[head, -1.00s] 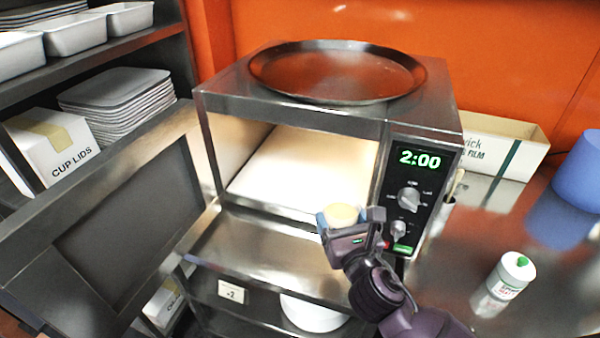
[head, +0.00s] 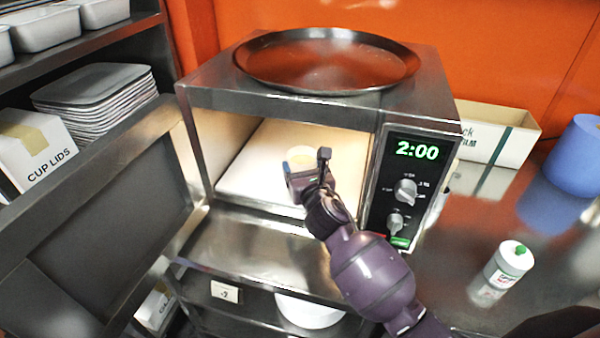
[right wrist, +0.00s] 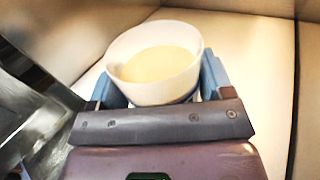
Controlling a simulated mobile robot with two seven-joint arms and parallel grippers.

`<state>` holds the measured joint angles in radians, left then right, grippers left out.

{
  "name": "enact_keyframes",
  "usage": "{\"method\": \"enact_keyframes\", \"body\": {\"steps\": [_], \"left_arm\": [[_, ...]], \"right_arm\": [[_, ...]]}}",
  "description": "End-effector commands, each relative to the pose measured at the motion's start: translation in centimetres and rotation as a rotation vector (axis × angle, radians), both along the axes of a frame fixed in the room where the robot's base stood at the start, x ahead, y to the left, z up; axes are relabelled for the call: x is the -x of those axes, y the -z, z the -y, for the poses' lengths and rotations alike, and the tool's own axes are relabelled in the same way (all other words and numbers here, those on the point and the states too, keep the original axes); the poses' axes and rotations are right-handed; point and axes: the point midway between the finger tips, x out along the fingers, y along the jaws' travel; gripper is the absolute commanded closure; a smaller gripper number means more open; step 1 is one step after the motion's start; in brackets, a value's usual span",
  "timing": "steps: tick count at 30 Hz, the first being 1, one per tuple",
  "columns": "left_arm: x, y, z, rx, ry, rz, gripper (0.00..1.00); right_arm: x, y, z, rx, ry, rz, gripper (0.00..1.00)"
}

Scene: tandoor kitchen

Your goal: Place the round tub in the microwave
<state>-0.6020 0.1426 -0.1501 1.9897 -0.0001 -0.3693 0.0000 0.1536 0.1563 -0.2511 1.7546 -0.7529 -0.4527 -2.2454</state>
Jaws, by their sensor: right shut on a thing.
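The microwave (head: 290,103) stands on the steel counter with its door (head: 115,235) swung open to the left and its inside lit. My right gripper (head: 306,165) reaches into the opening, toward the right part of the cavity. It is shut on the round tub (head: 301,153), a small white tub with pale yellow contents. In the right wrist view the tub (right wrist: 155,88) sits between the blue finger pads, slightly tilted in the picture. The pale cavity floor (head: 255,165) is bare around it. I cannot tell whether the tub touches the floor. My left gripper is not in view.
A wide dark pan (head: 325,62) lies on top of the microwave. A white bottle with a green cap (head: 508,265), a blue cylinder (head: 575,158) and a film box (head: 495,135) stand to the right. Shelves with plates (head: 95,98) are at left.

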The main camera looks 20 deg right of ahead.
Motion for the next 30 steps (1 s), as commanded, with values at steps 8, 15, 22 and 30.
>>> {"method": "enact_keyframes", "body": {"steps": [8, 15, 22, 30], "left_arm": [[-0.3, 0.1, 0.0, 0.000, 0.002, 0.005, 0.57], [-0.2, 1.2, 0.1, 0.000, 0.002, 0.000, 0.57], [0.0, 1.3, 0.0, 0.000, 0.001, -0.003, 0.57], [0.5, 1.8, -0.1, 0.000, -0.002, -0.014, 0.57]], "right_arm": [[-2.4, 0.3, 0.0, -0.003, -0.001, 0.000, 0.59], [-2.4, 3.2, 0.0, -0.004, 0.000, -0.003, 0.59], [-2.4, 3.5, 0.0, -0.001, -0.001, 0.000, 0.59], [-2.3, 3.9, 0.1, 0.000, 0.000, -0.001, 0.23]]}}
